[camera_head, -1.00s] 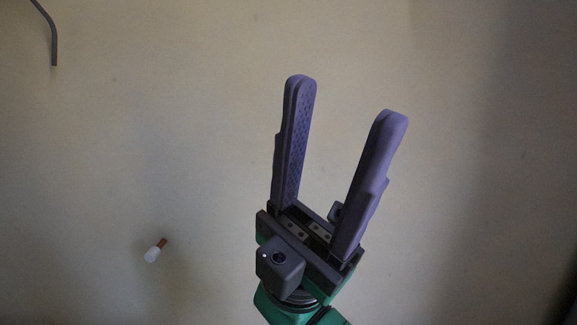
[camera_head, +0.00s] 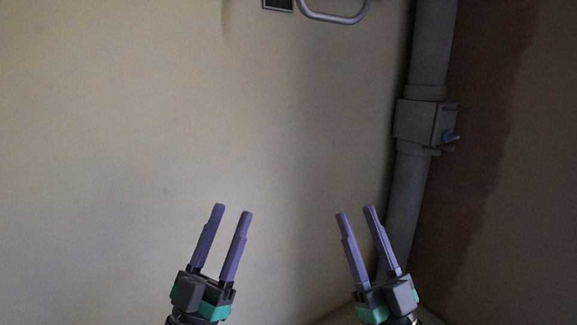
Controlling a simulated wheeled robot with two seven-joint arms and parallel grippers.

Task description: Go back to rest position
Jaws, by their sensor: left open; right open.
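My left gripper (camera_head: 232,209) is at the lower middle-left of the head view. Its two purple fingers point up and stand apart, with nothing between them. My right gripper (camera_head: 355,211) is at the lower middle-right, also with its purple fingers apart and empty. The two grippers are side by side at about the same height, with a clear gap between them. Both appear in front of a plain pale wall (camera_head: 120,130), and neither seems to touch anything.
A thick grey vertical pipe (camera_head: 432,45) with a box-like fitting (camera_head: 420,121) runs down the right, behind my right gripper. A dark brown wall (camera_head: 530,180) lies beyond it. A curved metal bar (camera_head: 335,19) and a small dark plate (camera_head: 278,4) are at the top.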

